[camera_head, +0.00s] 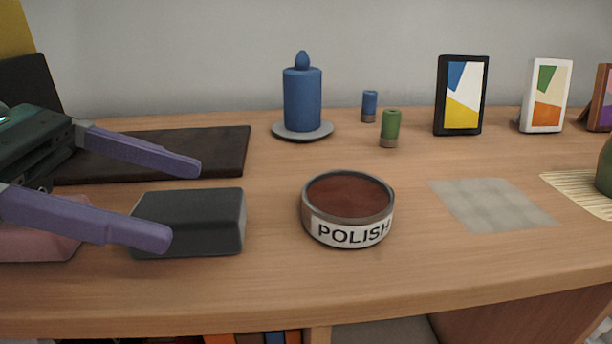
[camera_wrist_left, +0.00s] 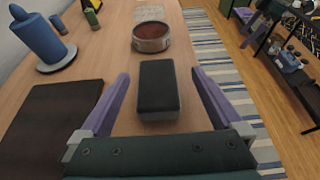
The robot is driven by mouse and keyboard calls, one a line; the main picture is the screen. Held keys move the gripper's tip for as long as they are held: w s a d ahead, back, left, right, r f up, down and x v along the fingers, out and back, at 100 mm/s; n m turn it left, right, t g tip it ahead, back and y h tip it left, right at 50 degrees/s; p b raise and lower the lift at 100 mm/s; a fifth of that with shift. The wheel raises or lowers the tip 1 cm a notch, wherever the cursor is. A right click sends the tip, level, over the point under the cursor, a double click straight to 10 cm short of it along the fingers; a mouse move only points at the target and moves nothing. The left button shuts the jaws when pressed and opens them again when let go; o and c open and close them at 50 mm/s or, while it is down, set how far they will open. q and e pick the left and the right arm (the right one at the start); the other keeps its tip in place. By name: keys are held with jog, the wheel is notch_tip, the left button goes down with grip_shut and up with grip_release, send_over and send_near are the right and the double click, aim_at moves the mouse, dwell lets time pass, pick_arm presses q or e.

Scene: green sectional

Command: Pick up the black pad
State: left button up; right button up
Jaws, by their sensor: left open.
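The black pad (camera_head: 197,222) is a dark grey-black block with rounded edges, lying on the wooden table near its front edge. It also shows in the left wrist view (camera_wrist_left: 158,90), between my gripper's fingers and beyond the palm. My left gripper (camera_head: 186,203) is open, with purple fingers spread and nothing held. In the head view, the near finger overlaps the pad's left front, and the far finger reaches above and behind it. In the left wrist view, gaps show between the pad and both fingers.
A round polish tin (camera_head: 347,228) stands right of the pad. A dark flat board (camera_head: 215,153) lies behind it, and a pink block (camera_head: 45,245) is at left. A blue candle (camera_head: 302,100) stands on a grey plate farther back. Bare table lies between pad and tin.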

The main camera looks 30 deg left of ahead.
aim_at(212, 203)
pick_arm(q)
jog(key=x, duration=0.4)
jog(key=shift+w+a+p, duration=0.1)
jog(key=shift+w+p, duration=0.1)
jog(key=shift+p, duration=0.2)
jog(key=shift+w+d+f, duration=0.25)
jog(key=shift+d+f, duration=0.05)
jog(key=shift+d, duration=0.2)
jog(key=c, duration=1.5)
